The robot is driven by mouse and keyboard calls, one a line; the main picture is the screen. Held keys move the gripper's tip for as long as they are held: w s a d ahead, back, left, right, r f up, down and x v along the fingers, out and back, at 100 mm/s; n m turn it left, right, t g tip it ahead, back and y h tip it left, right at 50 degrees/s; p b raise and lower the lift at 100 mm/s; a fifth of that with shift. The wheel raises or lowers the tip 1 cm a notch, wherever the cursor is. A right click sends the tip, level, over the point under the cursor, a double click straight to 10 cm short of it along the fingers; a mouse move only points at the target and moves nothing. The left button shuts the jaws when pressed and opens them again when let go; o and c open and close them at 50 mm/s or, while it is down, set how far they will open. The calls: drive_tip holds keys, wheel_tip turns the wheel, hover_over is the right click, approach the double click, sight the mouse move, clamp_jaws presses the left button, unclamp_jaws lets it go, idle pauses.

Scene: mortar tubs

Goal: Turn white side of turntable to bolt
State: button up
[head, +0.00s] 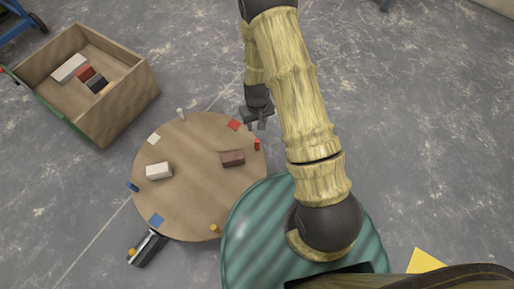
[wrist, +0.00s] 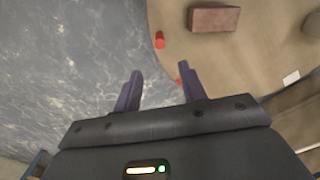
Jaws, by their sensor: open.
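The turntable (head: 195,190) is a round wooden disc. Its white square (head: 153,139) is at upper left, its red square (head: 234,125) at upper right and its blue square (head: 155,220) at lower left. Rim pegs show: white (head: 181,114), red (head: 257,145), blue (head: 132,187) and orange (head: 214,229). A dark fitting with a silver rod, seemingly the bolt (head: 147,250), sits at the lower-left rim. My gripper (head: 258,117) is open and empty just off the upper-right rim. In the wrist view, the red peg (wrist: 160,40) is ahead of the fingertips (wrist: 161,72); the right finger partly hides the red square.
A white block (head: 159,171) and a reddish-brown block (head: 232,158) lie on the turntable. A wooden box (head: 130,106) with several blocks stands at upper left. A green rounded surface (head: 250,235) covers the lower-right rim from view. Floor above the disc is clear.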

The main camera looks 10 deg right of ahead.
sight(257, 145)
wheel_tip(257, 145, down, 17)
drive_tip(key=b, duration=0.8)
drive_tip(key=shift+f, duration=0.15)
clamp_jaws()
